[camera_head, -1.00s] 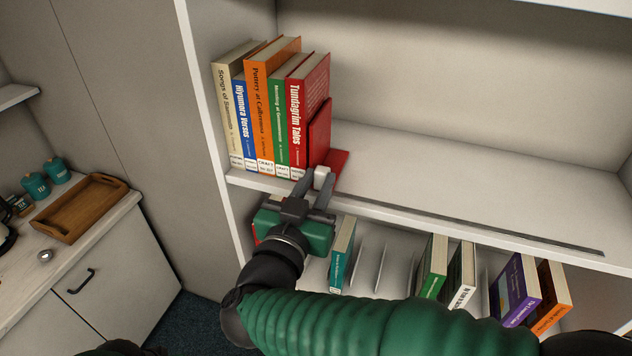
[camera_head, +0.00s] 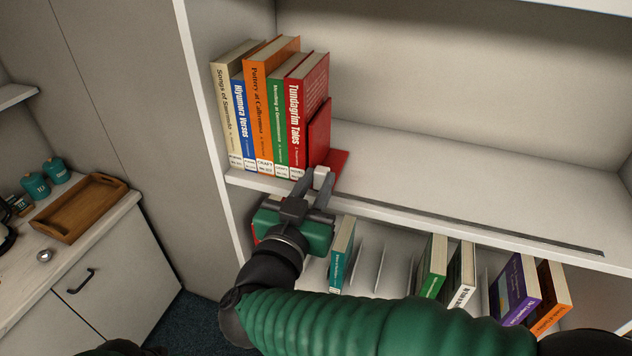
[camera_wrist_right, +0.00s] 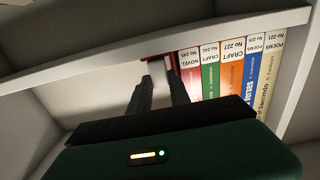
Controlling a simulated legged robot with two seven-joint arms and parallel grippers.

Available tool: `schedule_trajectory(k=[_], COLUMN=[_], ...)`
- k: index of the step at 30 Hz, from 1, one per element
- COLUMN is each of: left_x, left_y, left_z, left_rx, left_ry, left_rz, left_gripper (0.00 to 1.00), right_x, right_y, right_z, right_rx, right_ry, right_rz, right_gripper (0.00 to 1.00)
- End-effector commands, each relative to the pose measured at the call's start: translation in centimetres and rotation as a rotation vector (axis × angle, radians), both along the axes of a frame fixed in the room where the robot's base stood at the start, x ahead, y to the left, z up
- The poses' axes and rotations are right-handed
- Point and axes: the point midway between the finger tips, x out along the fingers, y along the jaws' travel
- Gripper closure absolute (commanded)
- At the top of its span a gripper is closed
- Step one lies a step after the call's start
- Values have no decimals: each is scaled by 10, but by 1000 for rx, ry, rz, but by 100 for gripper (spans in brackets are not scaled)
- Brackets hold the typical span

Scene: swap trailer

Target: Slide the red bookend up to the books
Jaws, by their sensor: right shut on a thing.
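The red bookend (camera_head: 320,132) stands on the upper shelf, its upright plate against or very near the red book at the right end of the row. Its flat foot extends right, with a pale knob (camera_head: 323,177) at the front. The row of books (camera_head: 262,110) stands upright at the shelf's left end. My right gripper (camera_head: 315,190) is shut on the bookend's knob at the shelf's front edge. In the right wrist view the fingers (camera_wrist_right: 162,85) reach up to the shelf edge beside the books (camera_wrist_right: 228,72). My left gripper is not in view.
The upper shelf (camera_head: 460,190) is clear to the right of the bookend, with a dark strip along its front edge. Books and thin dividers stand on the lower shelf (camera_head: 400,275). A wooden tray (camera_head: 75,228) and teal canisters lie on the left counter.

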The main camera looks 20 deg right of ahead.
Motion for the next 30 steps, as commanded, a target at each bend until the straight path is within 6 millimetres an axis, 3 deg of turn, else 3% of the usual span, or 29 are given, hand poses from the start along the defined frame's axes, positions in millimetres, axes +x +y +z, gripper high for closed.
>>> schedule_trajectory(k=[20,21,22,30], left_x=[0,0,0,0], left_y=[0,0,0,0], left_z=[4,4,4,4], left_rx=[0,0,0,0], left_ry=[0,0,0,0], left_rz=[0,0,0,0], left_gripper=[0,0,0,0], right_x=[-1,-1,-1,-1], right_y=[-5,-5,-5,-1], right_z=[2,2,2,1], right_rx=[0,0,-1,-2], right_ry=[-4,-4,-3,-1], right_rz=[-6,-6,-6,-3], right_gripper=[100,72,68,67])
